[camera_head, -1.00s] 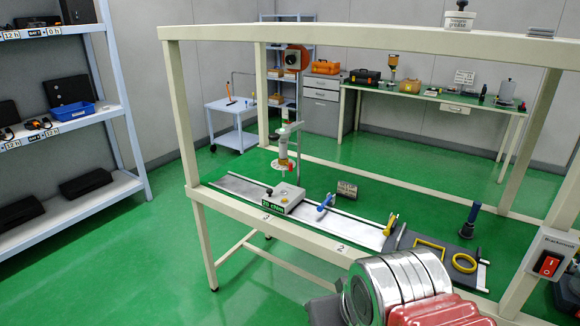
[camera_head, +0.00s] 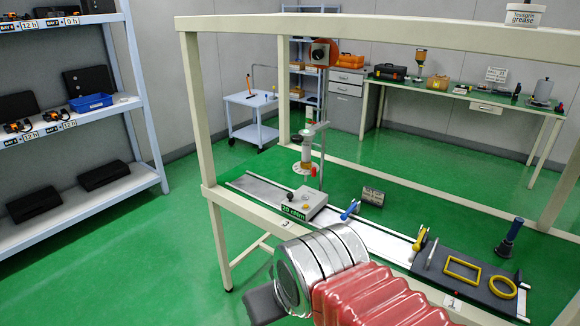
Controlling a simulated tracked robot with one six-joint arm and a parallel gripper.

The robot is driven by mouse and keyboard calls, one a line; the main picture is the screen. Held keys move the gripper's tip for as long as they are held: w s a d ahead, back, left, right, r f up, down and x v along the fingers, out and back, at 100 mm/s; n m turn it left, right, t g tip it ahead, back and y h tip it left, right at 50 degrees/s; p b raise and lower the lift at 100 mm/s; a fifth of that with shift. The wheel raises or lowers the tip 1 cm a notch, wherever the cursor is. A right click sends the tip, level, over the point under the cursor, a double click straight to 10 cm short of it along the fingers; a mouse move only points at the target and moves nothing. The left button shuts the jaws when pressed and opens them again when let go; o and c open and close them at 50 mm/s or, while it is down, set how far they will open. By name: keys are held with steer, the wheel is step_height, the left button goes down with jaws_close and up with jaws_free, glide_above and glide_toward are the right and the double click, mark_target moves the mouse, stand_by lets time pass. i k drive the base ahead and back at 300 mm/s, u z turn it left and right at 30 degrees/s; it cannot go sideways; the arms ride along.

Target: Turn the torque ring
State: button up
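A torque tool stands upright on a small stand with a grey base (camera_head: 318,206) on the bench's left part; the base bears a green "20 cNm" label (camera_head: 293,212). My arm's silver joint and red sleeve fill the lower middle, in front of the bench and apart from the stand. My gripper is not clearly visible, so its fingers cannot be seen.
A cream frame (camera_head: 390,33) with posts and a top beam surrounds the bench. Shelves (camera_head: 145,95) stand left; green floor is open between.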

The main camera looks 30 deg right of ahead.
mark_target(306, 166)
steer(key=u, duration=0.15)
steer(key=i, duration=1.3)
steer(key=z, duration=0.5)
